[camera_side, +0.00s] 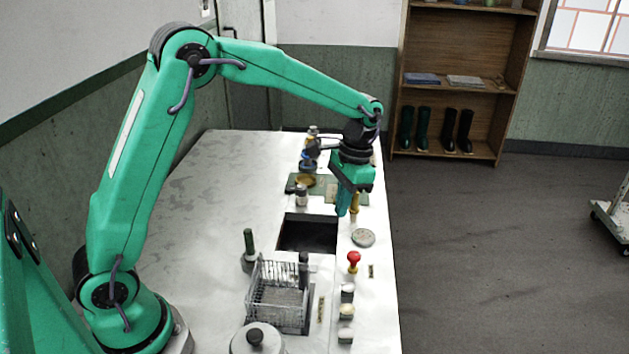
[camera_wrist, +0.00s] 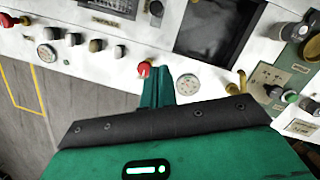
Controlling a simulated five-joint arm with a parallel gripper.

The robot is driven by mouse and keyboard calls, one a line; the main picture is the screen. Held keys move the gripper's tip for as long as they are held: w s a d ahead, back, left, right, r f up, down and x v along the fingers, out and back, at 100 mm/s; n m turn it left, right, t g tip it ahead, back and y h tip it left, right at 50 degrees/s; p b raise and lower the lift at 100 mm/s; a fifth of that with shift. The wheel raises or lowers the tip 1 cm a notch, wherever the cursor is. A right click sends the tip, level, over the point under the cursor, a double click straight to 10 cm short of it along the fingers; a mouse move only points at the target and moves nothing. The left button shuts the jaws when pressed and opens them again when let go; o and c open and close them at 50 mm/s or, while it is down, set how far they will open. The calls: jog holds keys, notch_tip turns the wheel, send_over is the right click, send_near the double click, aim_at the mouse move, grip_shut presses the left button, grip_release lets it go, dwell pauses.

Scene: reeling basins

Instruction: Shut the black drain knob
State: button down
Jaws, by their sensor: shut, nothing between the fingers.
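My gripper (camera_side: 343,211) is shut and empty, pointing down above the right side of the bench, near the dark basin (camera_side: 308,216). In the wrist view its closed fingers (camera_wrist: 157,78) show beside a red button (camera_wrist: 144,68). A black upright knob (camera_side: 303,264) stands at the basket's back right corner, well nearer the camera than my gripper; it also shows at the top of the wrist view (camera_wrist: 155,8). It looks like the drain knob, but no label can be read, and its open or shut position cannot be told.
A wire basket (camera_side: 262,305), a green-handled post (camera_side: 248,242) and a lidded pot (camera_side: 240,345) stand nearby. Several small knobs (camera_side: 346,312) line the right edge by the red button (camera_side: 353,258). A round gauge (camera_side: 363,238) and brass lever (camera_wrist: 238,80) are close to my gripper. The bench's left is clear.

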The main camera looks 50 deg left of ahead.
aim_at(304, 261)
jog(key=shift+w+d+f, duration=0.15)
jog(key=shift+w+f, duration=0.25)
jog(key=shift+f, duration=0.4)
jog(key=shift+f, duration=0.1)
jog(key=x, duration=0.9)
jog(key=shift+s+a, duration=0.2)
jog(key=shift+a, duration=0.05)
jog(key=shift+s+a+f, duration=0.1)
jog(key=shift+s+a, duration=0.1)
jog(key=shift+s, duration=0.3)
jog(key=shift+s+a+f, duration=0.1)
jog(key=shift+s+a, duration=0.05)
jog(key=shift+s, duration=0.35)
jog(key=shift+s+a+r, duration=0.1)
jog(key=shift+s+a, duration=0.2)
jog(key=shift+s, duration=0.6)
jog(key=shift+s+a, duration=1.5)
jog(key=shift+s, duration=0.05)
